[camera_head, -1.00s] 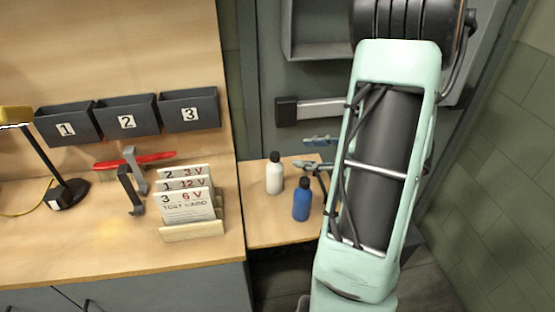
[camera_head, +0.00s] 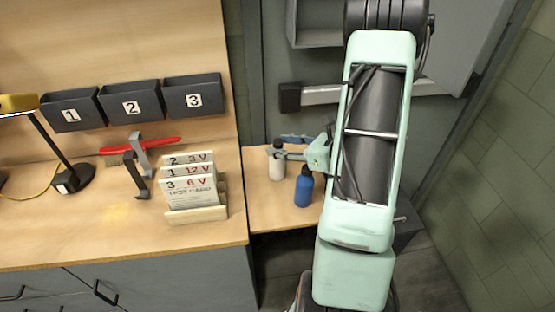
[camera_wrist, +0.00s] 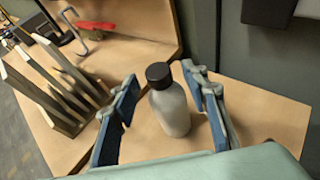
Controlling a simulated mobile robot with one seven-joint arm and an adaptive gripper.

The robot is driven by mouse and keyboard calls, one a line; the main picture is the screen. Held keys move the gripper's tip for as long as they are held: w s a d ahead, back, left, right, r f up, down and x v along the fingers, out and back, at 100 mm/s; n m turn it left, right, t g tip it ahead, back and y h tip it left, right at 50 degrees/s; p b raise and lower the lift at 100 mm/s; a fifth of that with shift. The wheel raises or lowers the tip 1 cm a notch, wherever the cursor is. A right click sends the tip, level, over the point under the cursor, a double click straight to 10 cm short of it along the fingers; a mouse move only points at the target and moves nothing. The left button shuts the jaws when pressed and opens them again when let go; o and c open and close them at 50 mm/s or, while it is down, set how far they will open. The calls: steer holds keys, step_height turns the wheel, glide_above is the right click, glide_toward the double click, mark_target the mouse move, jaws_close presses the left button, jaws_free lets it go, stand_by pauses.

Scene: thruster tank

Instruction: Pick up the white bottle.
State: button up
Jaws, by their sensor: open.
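The white bottle (camera_head: 277,164) with a black cap stands upright on the small low wooden table in the head view. In the wrist view the white bottle (camera_wrist: 171,105) stands between the two blue-padded fingers of my gripper (camera_wrist: 165,105), with a visible space on each side. My gripper (camera_head: 283,154) is open and reaches in from the right in the head view, its fingers near the bottle's upper part and partly covering it.
A blue bottle (camera_head: 304,187) stands just right of the white one. A card rack (camera_head: 196,214) sits on the higher bench (camera_head: 60,240) at left, with a lamp (camera_head: 72,178) and clamps (camera_head: 136,175). A metal door and handle bar (camera_head: 325,95) are behind.

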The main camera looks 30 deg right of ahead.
steer(key=shift+x, duration=0.9)
steer(key=shift+c, duration=0.5)
jaws_close()
